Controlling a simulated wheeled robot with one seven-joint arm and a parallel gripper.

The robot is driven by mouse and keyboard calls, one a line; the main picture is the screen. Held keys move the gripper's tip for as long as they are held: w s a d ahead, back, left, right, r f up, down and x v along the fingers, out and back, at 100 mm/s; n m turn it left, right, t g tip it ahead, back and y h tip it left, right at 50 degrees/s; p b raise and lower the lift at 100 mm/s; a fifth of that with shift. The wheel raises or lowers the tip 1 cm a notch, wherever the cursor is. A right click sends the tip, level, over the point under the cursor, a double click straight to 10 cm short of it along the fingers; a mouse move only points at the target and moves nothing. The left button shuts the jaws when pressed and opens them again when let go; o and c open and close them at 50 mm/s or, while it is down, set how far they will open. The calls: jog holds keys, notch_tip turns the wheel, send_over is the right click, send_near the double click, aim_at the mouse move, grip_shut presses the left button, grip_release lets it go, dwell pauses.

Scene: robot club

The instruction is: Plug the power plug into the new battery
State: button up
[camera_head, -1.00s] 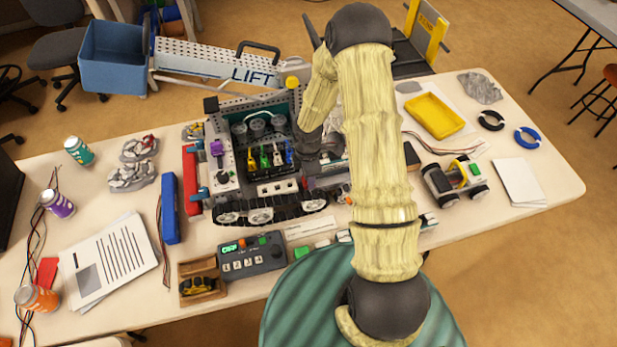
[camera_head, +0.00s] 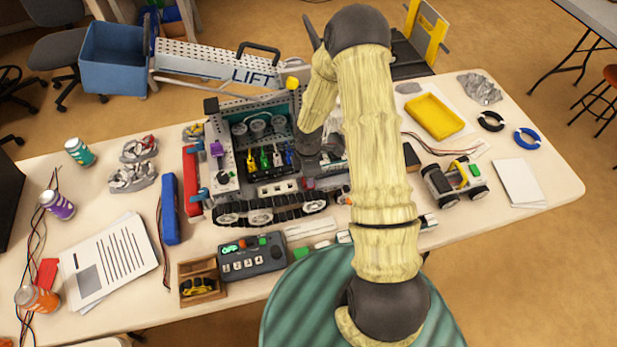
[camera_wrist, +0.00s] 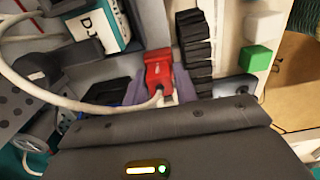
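In the wrist view a red power plug (camera_wrist: 158,72) with a white cable sits between two purple-grey finger pads of my gripper (camera_wrist: 157,88). The pads appear closed on its sides, and the cable leaves its near end. A white and teal box with lettering (camera_wrist: 92,24), which looks like the battery, lies just beyond and left of the plug. Whether the plug's far end is in a socket cannot be told. In the head view my gripper (camera_head: 308,150) points down into the tracked robot (camera_head: 270,205); its fingertips and the plug are hidden there.
A blue pack (camera_head: 171,208) lies left of the tracked robot. A control box (camera_head: 250,258) and a wooden tray (camera_head: 198,292) stand in front. A yellow tray (camera_head: 433,116) and a small wheeled car (camera_head: 455,182) are at right. The white cable (camera_wrist: 50,98) loops left.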

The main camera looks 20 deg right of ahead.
jog(key=shift+r, duration=0.15)
jog(key=shift+r+p, duration=1.8)
jog(key=shift+r, duration=0.1)
